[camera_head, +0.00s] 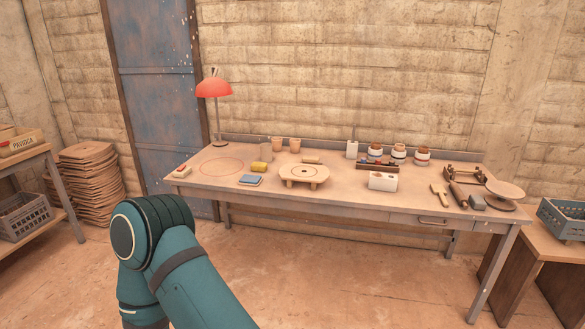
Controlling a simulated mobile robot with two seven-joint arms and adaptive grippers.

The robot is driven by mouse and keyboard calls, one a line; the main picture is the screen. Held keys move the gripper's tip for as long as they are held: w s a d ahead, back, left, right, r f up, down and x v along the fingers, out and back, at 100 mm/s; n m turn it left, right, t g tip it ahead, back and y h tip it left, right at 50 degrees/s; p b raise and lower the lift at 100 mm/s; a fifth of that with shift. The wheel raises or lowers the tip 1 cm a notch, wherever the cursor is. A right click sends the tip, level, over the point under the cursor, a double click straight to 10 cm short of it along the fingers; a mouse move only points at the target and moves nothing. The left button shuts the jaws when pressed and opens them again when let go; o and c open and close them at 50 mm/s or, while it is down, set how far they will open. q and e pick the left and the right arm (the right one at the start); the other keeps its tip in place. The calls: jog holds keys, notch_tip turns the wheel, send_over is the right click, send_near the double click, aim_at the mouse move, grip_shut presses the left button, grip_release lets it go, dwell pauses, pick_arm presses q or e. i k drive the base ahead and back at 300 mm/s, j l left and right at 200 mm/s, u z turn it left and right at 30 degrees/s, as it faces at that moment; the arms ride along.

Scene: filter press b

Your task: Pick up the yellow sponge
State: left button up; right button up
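The yellow sponge (259,166) appears to be the small yellow block lying on the left half of the long wooden workbench (340,197). It sits behind a flat blue item (250,180) and to the left of a round wooden stand (304,174). Nothing covers it from this view. One teal arm link of mine fills the lower left, in front of the bench and well short of the sponge. Neither of my grippers shows.
A red lamp (214,89) stands at the bench's back left, and terracotta cups (278,144) stand behind the sponge. Jars, a white box (383,181) and tools occupy the right half. A shelf with a grey crate (23,217) is at far left. Open floor lies before the bench.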

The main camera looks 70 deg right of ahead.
aim_at(257, 166)
jog(key=z, duration=2.4)
jog(key=i+j+z, duration=0.55)
jog(key=j+z, duration=0.15)
jog(key=z, duration=0.15)
jog(key=i+j+z, duration=0.1)
jog(key=j, duration=0.2)
jog(key=i+j+z, duration=0.1)
jog(key=j, duration=0.2)
jog(key=i+j+z, duration=0.1)
jog(key=j, duration=0.25)
jog(key=i+j, duration=0.1)
jog(key=j, duration=0.3)
jog(key=i+j, duration=0.15)
jog(key=j, duration=0.2)
jog(key=i+j+z, duration=0.1)
jog(key=j, duration=0.3)
jog(key=i+j, duration=0.1)
jog(key=j, duration=0.25)
jog(key=i+j, duration=0.1)
jog(key=j, duration=0.3)
